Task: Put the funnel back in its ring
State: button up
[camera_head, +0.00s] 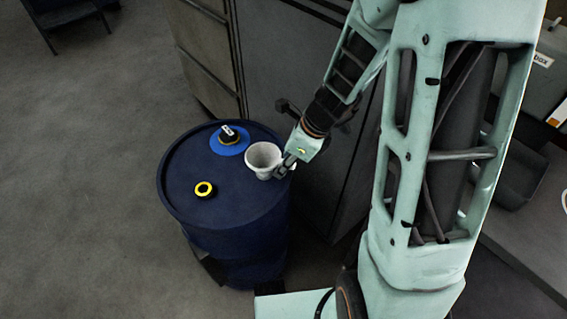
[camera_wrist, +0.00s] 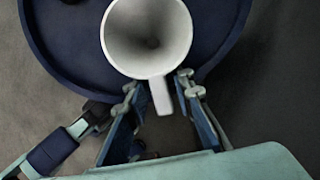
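The funnel (camera_head: 262,163) is white, with its wide mouth facing up, over the right side of the blue drum's top; I cannot see its spout. In the wrist view the funnel (camera_wrist: 148,40) has a flat tab handle (camera_wrist: 160,95) pointing back towards me. My gripper (camera_head: 288,165) is at the funnel's right side. In the wrist view my gripper (camera_wrist: 158,88) is open, with a finger on each side of the handle and gaps visible. A small yellow-and-black ring-shaped piece (camera_head: 204,189) lies on the drum; I cannot tell whether it is the funnel's ring.
The blue drum (camera_head: 225,205) has a raised rim. A blue disc (camera_head: 230,148) with a black, labelled piece (camera_head: 229,132) on it sits behind the funnel. A grey cabinet (camera_head: 290,60) stands close behind the drum.

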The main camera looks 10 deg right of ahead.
jog(key=shift+o, duration=0.7)
jog(key=shift+d+r, duration=0.15)
jog(key=shift+r, duration=0.4)
jog(key=v, duration=1.1)
